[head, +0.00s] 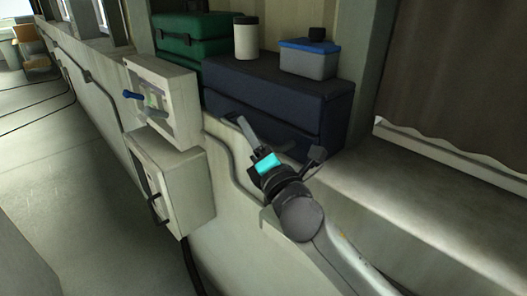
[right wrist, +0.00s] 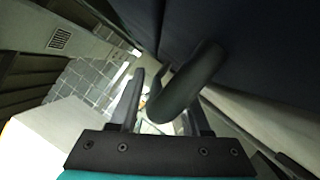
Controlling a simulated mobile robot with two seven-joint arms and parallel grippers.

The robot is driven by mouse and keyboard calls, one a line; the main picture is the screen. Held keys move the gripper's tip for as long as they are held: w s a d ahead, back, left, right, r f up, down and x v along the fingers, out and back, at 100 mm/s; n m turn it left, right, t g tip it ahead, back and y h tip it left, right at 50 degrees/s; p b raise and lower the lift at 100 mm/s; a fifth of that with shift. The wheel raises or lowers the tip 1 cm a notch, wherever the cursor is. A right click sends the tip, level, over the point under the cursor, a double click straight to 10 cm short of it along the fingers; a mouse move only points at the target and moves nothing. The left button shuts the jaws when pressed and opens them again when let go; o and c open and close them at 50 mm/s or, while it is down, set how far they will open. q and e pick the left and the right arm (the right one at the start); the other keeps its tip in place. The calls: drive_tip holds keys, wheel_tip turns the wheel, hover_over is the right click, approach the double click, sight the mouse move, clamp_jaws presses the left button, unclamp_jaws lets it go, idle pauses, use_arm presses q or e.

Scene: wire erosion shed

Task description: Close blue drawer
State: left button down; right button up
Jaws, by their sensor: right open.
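The blue drawer unit (head: 275,85) is a dark navy box on the ledge, with a seam across its front. How far its drawer stands open I cannot tell. My right gripper (head: 279,142) is open in front of the unit's lower front. In the right wrist view, a dark curved handle (right wrist: 188,82) comes from the navy front (right wrist: 250,60) and reaches between the spread fingers of my right gripper (right wrist: 165,95). Whether a finger touches it I cannot tell. My left gripper is out of view.
A white canister (head: 246,40) and a blue-lidded tub (head: 308,60) stand on the navy unit. A green case (head: 190,35) is behind it. Grey wall boxes (head: 172,105) are at the left. The ledge (head: 420,190) at the right is clear.

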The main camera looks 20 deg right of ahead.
drive_tip(key=b+v, duration=0.2)
drive_tip(key=v, duration=1.2)
drive_tip(key=shift+s, duration=0.4)
drive_tip(key=shift+f, duration=0.15)
